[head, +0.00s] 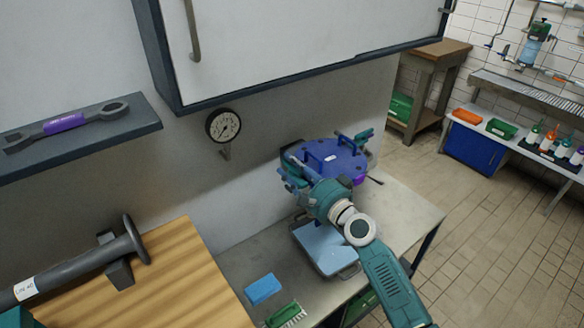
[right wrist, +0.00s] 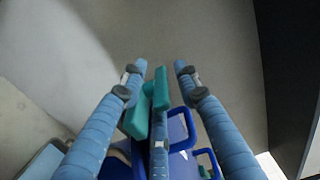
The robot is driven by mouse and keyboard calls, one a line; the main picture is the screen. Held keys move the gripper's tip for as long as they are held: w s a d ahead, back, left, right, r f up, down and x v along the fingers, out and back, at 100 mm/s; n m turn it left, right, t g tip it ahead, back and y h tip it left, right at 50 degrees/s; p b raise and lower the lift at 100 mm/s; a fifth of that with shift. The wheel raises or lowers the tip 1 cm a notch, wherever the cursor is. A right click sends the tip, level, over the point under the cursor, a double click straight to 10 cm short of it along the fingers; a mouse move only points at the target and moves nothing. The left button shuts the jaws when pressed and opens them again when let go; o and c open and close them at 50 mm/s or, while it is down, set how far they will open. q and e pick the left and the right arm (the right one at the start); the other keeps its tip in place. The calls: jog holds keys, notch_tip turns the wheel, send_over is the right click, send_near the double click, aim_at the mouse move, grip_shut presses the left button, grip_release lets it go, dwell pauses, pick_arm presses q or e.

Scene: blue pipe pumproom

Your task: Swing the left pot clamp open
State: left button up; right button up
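The pot has a dark blue-purple lid (head: 335,155) with a raised handle and stands on the grey bench against the wall. A teal-handled clamp (head: 357,137) sits at its right rear rim. My right gripper (head: 288,172) is at the pot's left side and covers much of the left clamp in the head view. In the right wrist view, its two blue fingers (right wrist: 160,68) are spread, with the left clamp's teal handle (right wrist: 160,92) between them. The handle lies nearer the left finger; contact is unclear. Part of the blue lid (right wrist: 178,132) shows below. My left gripper is not visible.
A light-blue tray (head: 318,242), a blue sponge (head: 262,289) and a green brush (head: 285,314) lie on the bench. A gauge (head: 223,126) is on the wall behind. A cabinet (head: 300,40) overhangs the bench. A wrench (head: 68,123) rests on the left shelf.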

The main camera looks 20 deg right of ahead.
jog(key=shift+s, duration=0.1)
jog(key=v, duration=1.2)
jog(key=s+d+f+n+g+h, duration=0.1)
jog(key=s+f+n+g+h, duration=0.1)
jog(key=f, duration=1.1)
jog(key=s+d+f+n+g+h, duration=0.1)
jog(key=s+d+f+g, duration=0.1)
jog(key=f, duration=1)
jog(key=s+f+n+g+h+b, duration=0.1)
jog(key=s+f+n+g, duration=0.1)
jog(key=s+f, duration=0.45)
jog(key=s+f+n+g, duration=0.1)
jog(key=s+f+g, duration=0.15)
jog(key=f, duration=0.75)
jog(key=s+a+f+n+g, duration=0.1)
jog(key=s+f+n+g, duration=0.1)
jog(key=s+f, duration=0.5)
jog(key=s+f+n+g+h, duration=0.1)
jog(key=s+f+n+g, duration=0.2)
jog(key=s, duration=1.4)
jog(key=s+a+f+n+g+b, duration=0.1)
jog(key=s+f+n, duration=0.4)
jog(key=s+f, duration=0.6)
jog(key=shift+s+a+f+n+g+h, duration=0.4)
jog(key=shift+s+g, duration=0.35)
jog(key=shift+s, duration=0.15)
